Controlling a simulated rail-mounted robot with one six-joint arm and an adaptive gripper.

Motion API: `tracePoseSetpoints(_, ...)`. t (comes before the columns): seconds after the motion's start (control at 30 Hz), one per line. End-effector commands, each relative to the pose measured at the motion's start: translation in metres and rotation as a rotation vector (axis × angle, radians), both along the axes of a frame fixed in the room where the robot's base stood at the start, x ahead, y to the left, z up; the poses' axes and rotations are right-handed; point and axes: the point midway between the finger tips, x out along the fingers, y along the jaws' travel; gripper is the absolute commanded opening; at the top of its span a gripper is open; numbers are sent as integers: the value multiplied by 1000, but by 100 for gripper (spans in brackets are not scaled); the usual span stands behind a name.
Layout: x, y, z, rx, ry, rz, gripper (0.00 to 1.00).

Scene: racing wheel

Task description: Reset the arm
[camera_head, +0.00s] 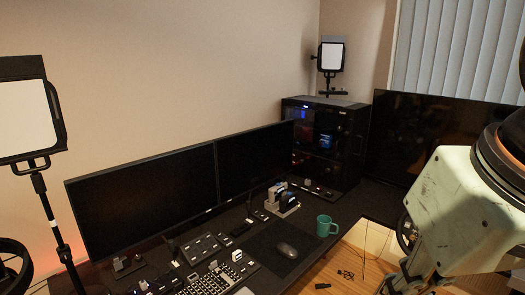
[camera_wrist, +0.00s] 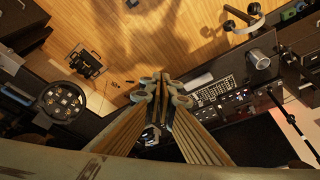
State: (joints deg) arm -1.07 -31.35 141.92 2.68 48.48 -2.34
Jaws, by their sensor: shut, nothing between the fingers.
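My gripper (camera_wrist: 161,80) shows in the wrist view. Its two fingers meet at the tips, shut and empty, with the wooden floor and the desk edge beyond them. In the head view my pale arm fills the right side, and the fingertips are not clear there. No object is in contact with the fingers as far as I can see.
Two dark monitors (camera_head: 140,192) stand on the black desk. A teal mug (camera_head: 326,226), a mouse (camera_head: 287,250) and a keyboard (camera_head: 212,282) lie in front. A black PC case (camera_head: 325,140) stands behind. Wooden floor (camera_wrist: 150,30) is open beyond the desk edge.

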Motion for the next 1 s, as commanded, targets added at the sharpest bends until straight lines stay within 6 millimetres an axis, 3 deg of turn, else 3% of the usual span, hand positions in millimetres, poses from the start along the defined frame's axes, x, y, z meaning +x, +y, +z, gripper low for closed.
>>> tracePoseSetpoints(0.1, -18, -9, -4, -16, 10, -21, 0)
tracePoseSetpoints(0.3, -33, -17, -8, -30, 23, -38, 0)
tracePoseSetpoints(1.0, -34, -17, -8, -31, 23, -40, 0)
